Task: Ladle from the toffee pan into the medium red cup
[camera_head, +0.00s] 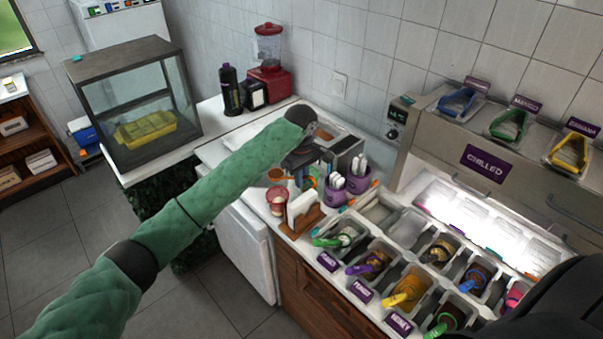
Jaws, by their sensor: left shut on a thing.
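My left arm, in a green sleeve, reaches across the head view to the counter by the back wall. Its gripper (303,156) points down and is shut on what looks like a ladle; the fingers and handle are hard to make out. A small brown bowl shape (275,174), which looks like the ladle's end, shows just left of the gripper. A red cup (276,201) with a pale inside stands on the counter just below it. I cannot tell which pan holds toffee; the pan labels are too small to read surely. My right gripper is out of view.
A white napkin holder (302,212) stands right of the red cup. Purple holders (334,192) with white utensils stand behind. Topping pans with coloured handles (404,288) fill the right counter, under a chilled unit (484,163). A red blender (269,72) and glass case (134,101) stand behind.

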